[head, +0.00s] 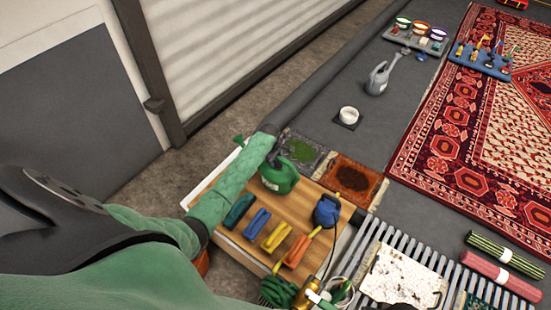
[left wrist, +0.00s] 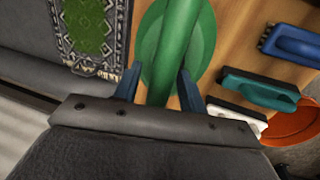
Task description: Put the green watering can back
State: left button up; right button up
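The green watering can (head: 279,177) stands upright, as far as I can see, on a wooden board (head: 228,222). Its green spout end (head: 238,141) shows beyond my forearm. My left gripper (head: 273,153) is at the top of the can, partly hidden by my own arm. In the left wrist view, the can's green handle (left wrist: 176,50) runs between the two fingers of my left gripper (left wrist: 160,80), with the round body (left wrist: 203,45) below. The fingers are close on either side of the handle; whether they press on it is unclear. My right gripper is out of view.
Teal, blue, yellow and orange brushes (head: 275,237) and a blue container (head: 327,210) share the board. Green (head: 302,150) and brown (head: 352,178) patterned mats lie behind. A grey watering can (head: 378,79) stands farther back. A slatted grate (head: 372,228) is at right.

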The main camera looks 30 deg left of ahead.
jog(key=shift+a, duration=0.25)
pick_arm(q)
jog(key=shift+r, duration=0.5)
jog(key=d+v, duration=0.1)
jog(key=v, duration=0.9)
jog(key=s+d+f+m, duration=0.1)
jog(key=s+d+m, duration=0.5)
jog(key=s, duration=0.6)
jog(key=s+d+f+m, duration=0.1)
jog(key=s+d+m, duration=0.3)
jog(key=s+d, duration=0.6)
jog(key=s+d+r+m, duration=0.2)
jog(key=s, duration=0.5)
jog(key=s+d+r+m, duration=0.2)
jog(key=s+r+m, duration=0.1)
jog(key=s, duration=0.5)
jog(key=s+d+r+m, duration=0.2)
jog(key=s+m, duration=0.1)
jog(key=s, duration=0.5)
jog(key=shift+r+g+h+b, duration=0.3)
jog(key=shift+r+g+b, duration=0.05)
jog(key=shift+g+b, duration=0.1)
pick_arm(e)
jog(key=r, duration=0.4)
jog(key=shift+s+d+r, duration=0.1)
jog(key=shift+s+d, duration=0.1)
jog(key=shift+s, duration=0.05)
pick_arm(q)
jog(key=shift+s, duration=0.15)
